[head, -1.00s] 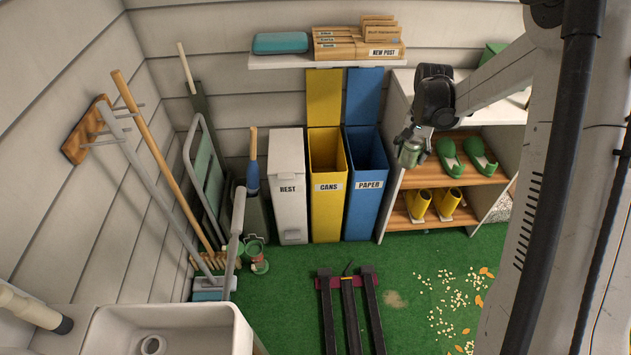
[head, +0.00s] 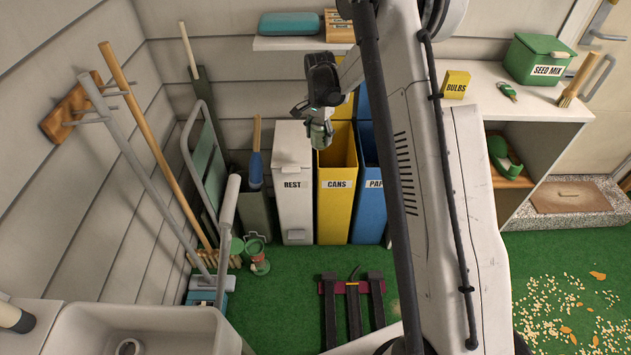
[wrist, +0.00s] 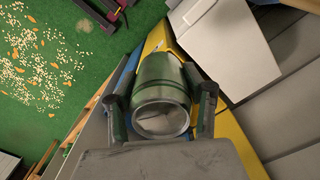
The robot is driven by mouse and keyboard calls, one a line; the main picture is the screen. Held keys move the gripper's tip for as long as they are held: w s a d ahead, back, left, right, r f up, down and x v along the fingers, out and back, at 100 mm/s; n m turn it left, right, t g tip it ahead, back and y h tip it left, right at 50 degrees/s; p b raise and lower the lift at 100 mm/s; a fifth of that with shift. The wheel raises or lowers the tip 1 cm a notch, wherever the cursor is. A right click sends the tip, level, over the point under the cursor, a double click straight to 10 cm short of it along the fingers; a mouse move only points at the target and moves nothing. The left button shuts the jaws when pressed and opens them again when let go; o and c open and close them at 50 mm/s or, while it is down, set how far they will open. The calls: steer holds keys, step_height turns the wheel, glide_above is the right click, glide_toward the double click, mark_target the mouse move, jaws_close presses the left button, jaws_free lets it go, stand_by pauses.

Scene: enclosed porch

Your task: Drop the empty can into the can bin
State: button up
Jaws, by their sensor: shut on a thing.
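My gripper (head: 318,125) is shut on a green can with a silvery end (wrist: 161,95). In the head view the can (head: 320,137) hangs below my gripper, at the left part of the can bin's mouth. The can bin (head: 337,207) is yellow, marked CANS, with its lid up and its top open. In the wrist view yellow bin edges (wrist: 232,140) show beside and behind the can. I cannot tell exactly how high the can is above the rim.
A grey-white bin marked REST (head: 294,200), its lid down, stands left of the can bin. A blue paper bin (head: 368,205), partly hidden by my arm, stands open on the right. A shelf (head: 285,43) with a teal case is above. Spilled seed (head: 565,310) lies on the floor at right.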

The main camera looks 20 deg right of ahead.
steer(key=w+d+f+m+b, duration=0.9)
steer(key=w+d+f+m, duration=0.3)
steer(key=w+d+m, duration=0.15)
steer(key=f+b, duration=0.1)
steer(key=f, duration=0.2)
steer(key=f+b, duration=0.1)
steer(key=f, duration=0.1)
steer(key=shift+s+d+f, duration=0.15)
steer(key=shift+d+f, duration=0.05)
steer(key=shift+f, duration=0.2)
steer(key=o, duration=0.9)
steer(key=shift+r, duration=0.1)
